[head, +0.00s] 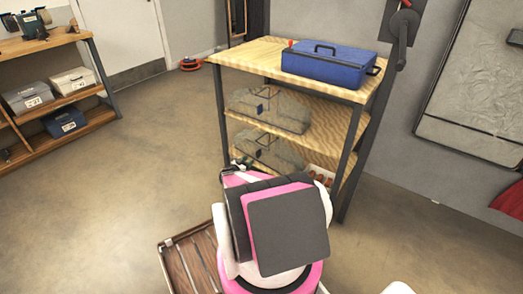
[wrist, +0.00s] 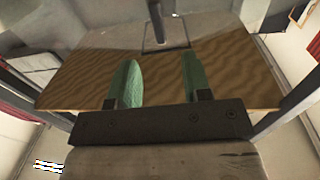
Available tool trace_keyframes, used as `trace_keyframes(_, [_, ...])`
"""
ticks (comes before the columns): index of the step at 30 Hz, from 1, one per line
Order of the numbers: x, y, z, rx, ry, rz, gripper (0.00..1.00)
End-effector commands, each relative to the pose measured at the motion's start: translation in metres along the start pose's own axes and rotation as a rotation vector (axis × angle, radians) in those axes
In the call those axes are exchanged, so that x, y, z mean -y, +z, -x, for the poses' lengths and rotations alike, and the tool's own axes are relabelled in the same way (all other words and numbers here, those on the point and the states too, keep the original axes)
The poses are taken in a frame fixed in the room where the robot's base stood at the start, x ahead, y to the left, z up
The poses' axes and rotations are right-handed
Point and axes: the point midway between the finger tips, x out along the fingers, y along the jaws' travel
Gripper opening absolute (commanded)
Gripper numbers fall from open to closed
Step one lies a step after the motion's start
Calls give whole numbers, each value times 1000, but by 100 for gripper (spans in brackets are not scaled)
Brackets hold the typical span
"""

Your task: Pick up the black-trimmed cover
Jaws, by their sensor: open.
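Two clear, see-through covers with dark trim stand on the wooden rack. The upper one (head: 268,108) is on the middle shelf and the lower one (head: 270,152) is on the shelf below. Which of them is the black-trimmed cover I cannot tell for sure. My gripper (head: 243,163) is at the left front of the lower shelf, mostly hidden behind my arm. In the wrist view my gripper (wrist: 155,80) is open, its green fingers apart with nothing between them. A clear cover (wrist: 110,35) with a dark square fitting lies ahead of the fingertips, on the wood.
A blue toolbox (head: 328,63) sits on the rack's top shelf (head: 245,56). Dark metal posts frame the rack. Small items in a white box (head: 320,174) stand right of the lower cover. A shelf unit (head: 50,95) with bins is at left; the floor between is open.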

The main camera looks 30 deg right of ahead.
Motion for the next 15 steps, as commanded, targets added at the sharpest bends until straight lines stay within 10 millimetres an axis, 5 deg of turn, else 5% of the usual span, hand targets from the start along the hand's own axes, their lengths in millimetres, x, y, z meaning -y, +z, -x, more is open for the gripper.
trace_keyframes(6, [1, 0, -34, -1, 2, 1, 45])
trace_keyframes(15, [0, 1, -56, 0, 3, 2, 45])
